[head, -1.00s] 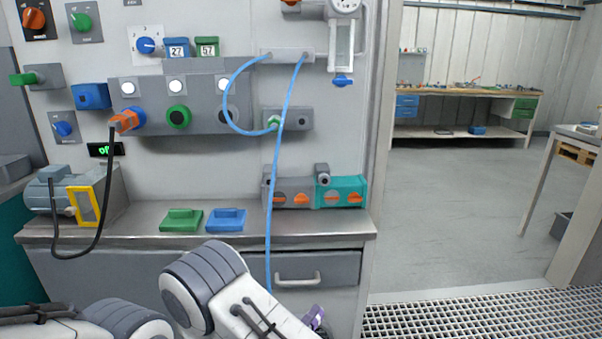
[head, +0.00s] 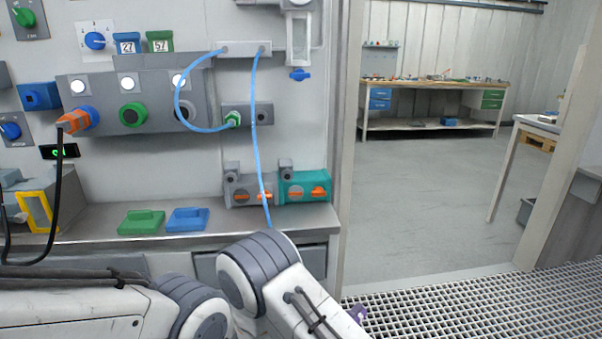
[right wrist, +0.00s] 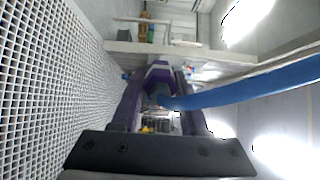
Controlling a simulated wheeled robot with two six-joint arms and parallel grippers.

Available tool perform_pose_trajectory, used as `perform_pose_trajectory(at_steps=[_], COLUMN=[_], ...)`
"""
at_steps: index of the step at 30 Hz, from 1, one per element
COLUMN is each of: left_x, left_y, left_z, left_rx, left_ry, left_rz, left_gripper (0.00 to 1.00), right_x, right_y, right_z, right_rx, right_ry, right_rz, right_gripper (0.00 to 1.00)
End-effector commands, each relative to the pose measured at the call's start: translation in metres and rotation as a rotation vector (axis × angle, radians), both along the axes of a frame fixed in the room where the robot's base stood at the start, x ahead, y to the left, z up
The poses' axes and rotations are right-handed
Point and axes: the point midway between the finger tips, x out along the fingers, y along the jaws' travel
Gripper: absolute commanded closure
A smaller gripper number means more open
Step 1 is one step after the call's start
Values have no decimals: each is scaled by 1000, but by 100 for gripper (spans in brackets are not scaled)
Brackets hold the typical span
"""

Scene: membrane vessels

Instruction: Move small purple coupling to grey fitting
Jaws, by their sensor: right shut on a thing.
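The small purple coupling (right wrist: 158,69) appears between the fingertips of my right gripper (right wrist: 157,82) in the right wrist view, with a blue hose running up to it from the right. In the head view, only a small purple part of my right gripper (head: 358,314) shows past my forearm at the bottom; the coupling cannot be told apart there. The blue hose (head: 257,150) hangs from the panel and passes behind my arm. A grey fitting (head: 264,117) sits on a grey block on the panel, right of a green fitting (head: 232,119). My left gripper is out of view.
A bench holds a green block (head: 141,222), a blue block (head: 187,220) and a grey-and-teal valve block (head: 304,186). A black cable (head: 60,190) hangs at left from an orange plug (head: 73,121). Open floor and a floor grating (head: 480,310) lie to the right.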

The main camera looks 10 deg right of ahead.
Motion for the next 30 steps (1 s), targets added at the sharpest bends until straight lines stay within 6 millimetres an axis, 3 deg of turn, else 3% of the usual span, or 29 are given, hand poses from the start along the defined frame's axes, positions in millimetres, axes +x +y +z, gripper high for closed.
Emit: perform_pose_trajectory(at_steps=[10,14,20,30], left_x=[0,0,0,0], left_y=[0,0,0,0], left_z=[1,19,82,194], left_rx=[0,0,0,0], left_ry=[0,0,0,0], left_rz=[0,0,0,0], left_gripper=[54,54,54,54], right_x=[-1,9,51,133], right_y=[-1,4,30,95], right_z=[-1,16,74,202], right_rx=[2,2,4,3], right_ry=[7,7,5,4], right_rz=[-3,26,160,475], right_gripper=[100,100,100,100])
